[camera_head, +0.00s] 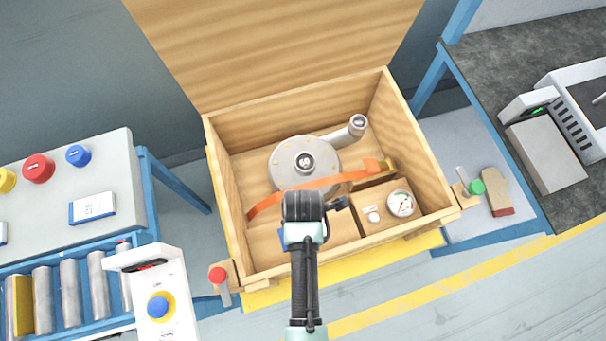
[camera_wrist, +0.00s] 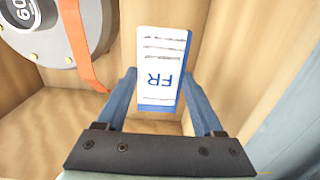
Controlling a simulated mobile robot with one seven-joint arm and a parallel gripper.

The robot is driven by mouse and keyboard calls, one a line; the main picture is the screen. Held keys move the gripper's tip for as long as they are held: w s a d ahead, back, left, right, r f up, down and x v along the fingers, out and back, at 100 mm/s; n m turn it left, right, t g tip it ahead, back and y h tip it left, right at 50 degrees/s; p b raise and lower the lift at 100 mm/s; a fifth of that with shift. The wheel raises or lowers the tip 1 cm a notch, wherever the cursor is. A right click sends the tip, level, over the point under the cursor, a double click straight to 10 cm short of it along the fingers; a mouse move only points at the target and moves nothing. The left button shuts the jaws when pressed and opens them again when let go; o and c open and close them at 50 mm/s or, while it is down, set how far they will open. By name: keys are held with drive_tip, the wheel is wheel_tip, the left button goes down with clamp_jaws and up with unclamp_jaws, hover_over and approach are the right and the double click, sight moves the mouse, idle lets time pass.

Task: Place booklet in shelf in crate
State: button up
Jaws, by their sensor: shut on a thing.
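The white booklet with a blue edge and blue "FR" lettering (camera_wrist: 161,62) is in the wrist view. My gripper (camera_wrist: 160,88) is shut on it, one blue finger at each side. The open wooden crate (camera_head: 233,215) is in the middle of the head view, and my gripper is over its front part. My wrist (camera_head: 303,207) hides most of the gripper and the booklet there. A wooden ledge (camera_head: 343,228) inside the crate's front may be the shelf; my arm partly covers it.
A round grey blower (camera_head: 290,160) lies in the crate under an orange strap (camera_head: 268,200). A pressure gauge (camera_head: 401,203) sits at front right. The crate's lid (camera_head: 280,45) stands open behind. Another booklet (camera_head: 92,208) lies on the left table. A dark bench (camera_head: 500,60) stands right.

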drive_tip(key=shift+f, duration=2.25)
drive_tip(key=shift+f+b, duration=0.2)
drive_tip(key=shift+b, duration=0.15)
drive_tip(key=o, duration=1.4)
drive_tip(key=shift+r, duration=0.1)
wheel_tip(320, 180, up, 12)
drive_tip(key=shift+r+p, duration=0.15)
drive_tip(key=shift+p, duration=0.65)
